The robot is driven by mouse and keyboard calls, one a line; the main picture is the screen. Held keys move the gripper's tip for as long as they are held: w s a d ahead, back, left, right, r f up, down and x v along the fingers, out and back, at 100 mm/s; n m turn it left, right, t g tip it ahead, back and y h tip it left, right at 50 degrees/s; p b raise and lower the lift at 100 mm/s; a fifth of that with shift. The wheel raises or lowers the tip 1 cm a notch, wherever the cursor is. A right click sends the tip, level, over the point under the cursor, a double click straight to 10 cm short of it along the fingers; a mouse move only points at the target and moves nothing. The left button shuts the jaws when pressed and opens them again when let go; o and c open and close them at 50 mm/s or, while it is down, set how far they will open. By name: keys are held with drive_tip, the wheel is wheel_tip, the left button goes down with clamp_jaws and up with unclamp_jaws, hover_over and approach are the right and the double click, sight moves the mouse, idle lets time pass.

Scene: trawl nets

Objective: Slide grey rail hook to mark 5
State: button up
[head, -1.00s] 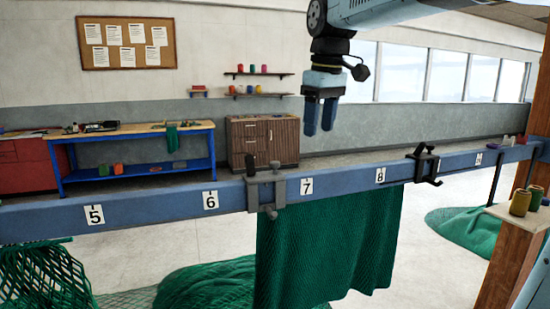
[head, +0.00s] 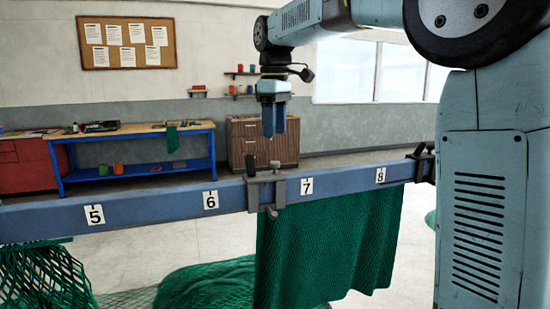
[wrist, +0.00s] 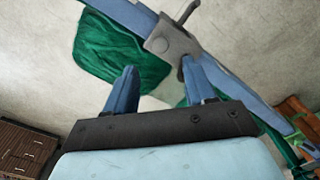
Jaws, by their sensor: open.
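The grey rail hook (head: 267,192) sits clamped on the blue rail (head: 150,208), between marks 6 (head: 211,199) and 7 (head: 307,186), closer to 7. Mark 5 (head: 94,215) is farther left on the rail. Green net (head: 325,245) hangs below the rail just right of the hook. My gripper (head: 274,135) is above the hook in the head view, fingers pointing down, open and empty. In the wrist view, the grey hook (wrist: 172,42) lies beyond the fingertips of my gripper (wrist: 160,75), apart from them.
A black hook (head: 424,163) is on the rail right of mark 8 (head: 381,175), partly hidden by my arm. The rail between the grey hook and mark 5 is clear. Green net heaps (head: 205,285) lie below. A blue workbench (head: 140,133) stands behind.

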sight(275, 162)
wheel_tip(275, 162, down, 8)
drive_tip(key=shift+f, duration=0.15)
idle(0.4)
clamp_jaws()
idle(0.3)
